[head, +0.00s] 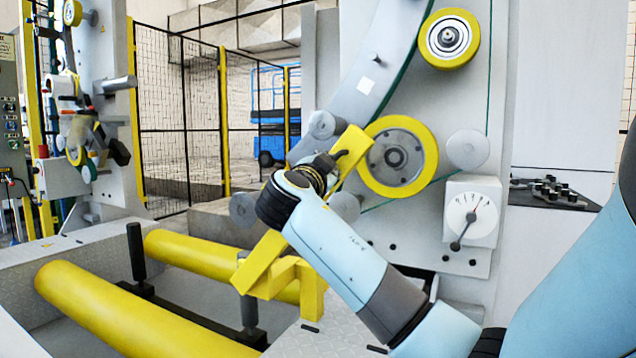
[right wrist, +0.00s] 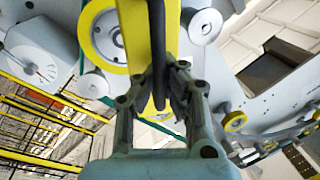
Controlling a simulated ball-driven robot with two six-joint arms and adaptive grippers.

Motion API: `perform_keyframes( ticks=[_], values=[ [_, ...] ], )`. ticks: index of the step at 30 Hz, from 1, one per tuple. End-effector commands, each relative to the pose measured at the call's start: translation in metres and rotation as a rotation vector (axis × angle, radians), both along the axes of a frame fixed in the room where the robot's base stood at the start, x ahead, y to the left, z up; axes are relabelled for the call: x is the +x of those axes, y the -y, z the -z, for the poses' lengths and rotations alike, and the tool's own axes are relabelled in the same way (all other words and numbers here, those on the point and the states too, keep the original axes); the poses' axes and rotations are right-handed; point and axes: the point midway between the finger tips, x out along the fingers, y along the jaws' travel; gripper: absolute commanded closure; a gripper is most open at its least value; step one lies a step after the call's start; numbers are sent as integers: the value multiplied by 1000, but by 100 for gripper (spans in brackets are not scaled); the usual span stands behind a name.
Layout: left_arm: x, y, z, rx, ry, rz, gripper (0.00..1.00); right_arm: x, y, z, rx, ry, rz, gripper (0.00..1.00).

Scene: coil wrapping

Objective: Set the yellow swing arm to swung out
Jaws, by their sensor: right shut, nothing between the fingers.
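The yellow swing arm (head: 262,262) slants from lower left, by the yellow rollers, up to the front of the machine. Its upper end is beside the yellow-rimmed wheel. My right gripper (head: 326,163) is at this upper part, partly hidden by my wrist. In the right wrist view the yellow arm (right wrist: 134,32) runs down behind my right gripper (right wrist: 160,95). A dark rod (right wrist: 157,45) lies in front of the yellow bar and reaches down to the fingertips. The fingers are shut with nothing held; whether they touch the rod is unclear. My left gripper is out of view.
The yellow-rimmed wheel (head: 401,157) and grey rollers (head: 467,149) sit close to the right gripper. A dial box (head: 472,210) is to the right. Two yellow rollers (head: 110,310) lie at lower left, with a dark upright post (head: 136,250). A fence stands behind.

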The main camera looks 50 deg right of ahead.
Motion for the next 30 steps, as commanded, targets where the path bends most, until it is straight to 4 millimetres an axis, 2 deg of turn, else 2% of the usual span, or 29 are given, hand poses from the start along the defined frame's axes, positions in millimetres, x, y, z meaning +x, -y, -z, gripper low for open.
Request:
perform_keyframes(
  ticks=[1, 6, 15, 26, 30],
  values=[
    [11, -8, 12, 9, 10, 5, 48, -4, 1, 16, 4, 15, -3, 100],
    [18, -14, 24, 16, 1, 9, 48, -18, 5, 29, 21, 75, -2, 100],
    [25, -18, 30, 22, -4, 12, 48, -30, 8, 38, 38, 121, -1, 100],
    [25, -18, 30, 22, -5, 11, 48, -31, 8, 43, 48, 120, 3, 100],
    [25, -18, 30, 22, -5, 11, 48, -31, 8, 43, 47, 119, 4, 84]
  ],
)
